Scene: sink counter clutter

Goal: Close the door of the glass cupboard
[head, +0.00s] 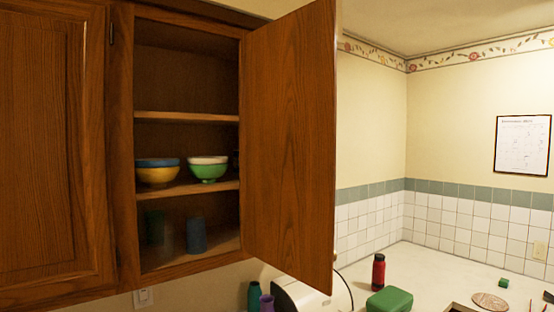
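The wooden cupboard (127,150) hangs on the wall at the left in the head view. Its door (290,140) stands wide open, hinged at the right side of the opening and swung out toward me. Inside on the middle shelf are a blue-and-yellow bowl stack (157,173) and a white-and-green bowl stack (208,169). On the bottom shelf are a blue cup (197,235) and a dim, glassy cup (160,235). My gripper is not in view.
A closed cupboard door (50,150) is at the far left. Below the open door, the counter (430,262) holds a white appliance (300,296), a red bottle (379,271), a green box (390,299) and teal and purple bottles (266,302). The air right of the door is clear.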

